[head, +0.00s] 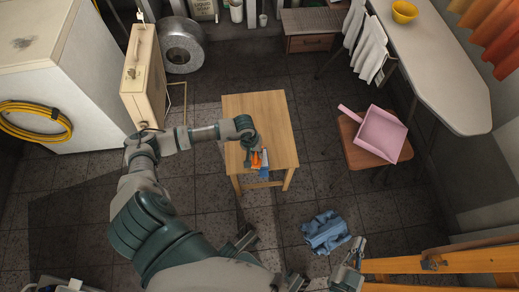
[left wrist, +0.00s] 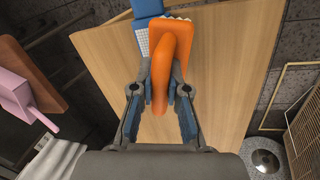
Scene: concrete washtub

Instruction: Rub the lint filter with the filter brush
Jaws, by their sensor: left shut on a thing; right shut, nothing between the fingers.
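The orange filter brush (head: 264,156) is in my left gripper (head: 255,159), over the front part of the small wooden table (head: 262,104). In the left wrist view the fingers (left wrist: 162,84) are shut on the handle of the brush (left wrist: 164,62). Pale bristles show at its head's far edge. The blue lint filter (left wrist: 148,8), with a pale mesh, lies on the tabletop (left wrist: 100,52) beside and partly behind the brush head. I cannot tell whether bristles and filter touch. My right gripper (head: 357,254) is shut and empty, low at the right, away from the table.
A stool (head: 350,150) with a pink dustpan (head: 381,134) stands right of the table. A blue cloth (head: 325,232) lies on the floor. A wooden ladder-like frame (head: 445,262) is at lower right. A beige case (head: 143,75) stands at left. Most of the tabletop is bare.

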